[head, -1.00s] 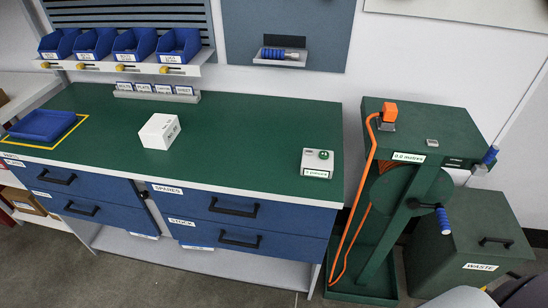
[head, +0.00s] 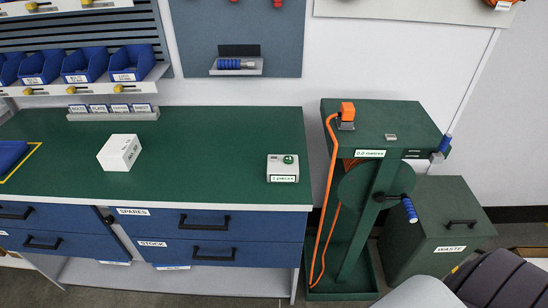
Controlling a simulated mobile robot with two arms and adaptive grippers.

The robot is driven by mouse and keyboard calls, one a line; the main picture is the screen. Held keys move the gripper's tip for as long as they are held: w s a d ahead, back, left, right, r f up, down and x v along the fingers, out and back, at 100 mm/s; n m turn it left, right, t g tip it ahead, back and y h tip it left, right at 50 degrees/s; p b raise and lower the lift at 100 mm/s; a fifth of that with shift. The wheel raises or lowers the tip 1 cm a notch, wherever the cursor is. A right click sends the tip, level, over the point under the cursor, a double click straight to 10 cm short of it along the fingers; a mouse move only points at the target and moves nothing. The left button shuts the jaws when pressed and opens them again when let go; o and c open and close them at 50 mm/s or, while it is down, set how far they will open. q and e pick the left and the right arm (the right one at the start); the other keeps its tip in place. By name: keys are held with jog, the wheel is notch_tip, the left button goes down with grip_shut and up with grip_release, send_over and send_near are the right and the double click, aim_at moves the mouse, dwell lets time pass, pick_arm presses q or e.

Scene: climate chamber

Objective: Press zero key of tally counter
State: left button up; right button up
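The tally counter (head: 283,175) is a small white box near the right end of the green bench top. I cannot make out a separate zero key. Neither of my grippers shows; only grey and dark parts of my own body are at the lower right corner.
A white box (head: 120,152) stands on the bench (head: 210,140) left of the counter, with clear top between. Right of the bench are a green stand (head: 375,115) with an orange cord, labelled 0.0 metres, and a green waste bin (head: 440,225).

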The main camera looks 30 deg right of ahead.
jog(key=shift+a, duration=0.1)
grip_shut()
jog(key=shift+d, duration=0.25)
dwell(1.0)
